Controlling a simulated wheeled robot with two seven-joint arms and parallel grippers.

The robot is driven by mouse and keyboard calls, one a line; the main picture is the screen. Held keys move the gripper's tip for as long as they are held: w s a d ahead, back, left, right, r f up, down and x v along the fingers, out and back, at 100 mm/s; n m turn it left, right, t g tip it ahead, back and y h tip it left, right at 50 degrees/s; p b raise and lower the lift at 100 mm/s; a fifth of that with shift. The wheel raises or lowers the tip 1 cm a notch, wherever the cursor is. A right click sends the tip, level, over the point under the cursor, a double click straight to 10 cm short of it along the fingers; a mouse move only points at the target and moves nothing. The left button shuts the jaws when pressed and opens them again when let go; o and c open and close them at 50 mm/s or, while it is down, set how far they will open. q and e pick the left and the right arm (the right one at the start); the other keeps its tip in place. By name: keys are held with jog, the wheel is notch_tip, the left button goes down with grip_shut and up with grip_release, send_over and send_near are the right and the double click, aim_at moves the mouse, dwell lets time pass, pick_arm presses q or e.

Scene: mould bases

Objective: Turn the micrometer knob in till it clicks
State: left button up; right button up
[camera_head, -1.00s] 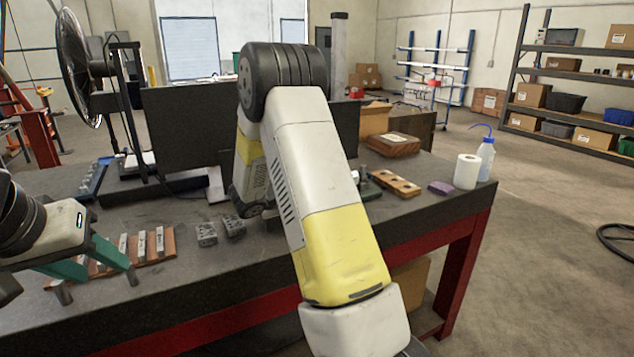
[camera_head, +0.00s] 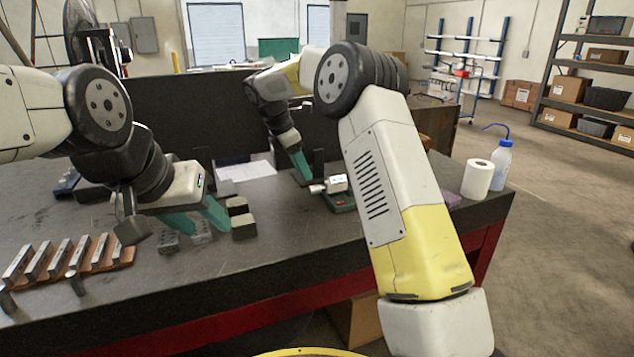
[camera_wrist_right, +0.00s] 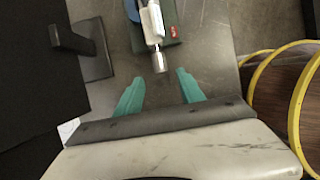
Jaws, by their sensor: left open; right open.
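The micrometer (camera_head: 335,184) rests in a green stand (camera_head: 343,203) on the dark bench. In the right wrist view its silver frame and sleeve (camera_wrist_right: 152,22) point toward my gripper, with the knob (camera_wrist_right: 159,62) nearest. My right gripper (camera_wrist_right: 160,76) is open. Its teal fingertips lie just short of the knob, which is roughly centred between them and appears untouched. In the head view my right gripper (camera_head: 304,174) is partly hidden, with one teal finger clear beside the micrometer. My left gripper (camera_head: 210,228) is open above the bench near small grey blocks (camera_head: 170,242).
A black angled stand (camera_wrist_right: 98,62) is left of the micrometer. Dark blocks (camera_head: 243,228) lie near my left gripper. A brown rack of metal bars (camera_head: 120,254) is at left; a paper roll (camera_head: 477,178) and wash bottle (camera_head: 502,164) stand at right. The front middle is clear.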

aim_at(315, 189)
jog(key=x, duration=0.6)
jog(key=shift+d+f, duration=0.2)
jog(key=shift+f, duration=0.05)
grip_shut()
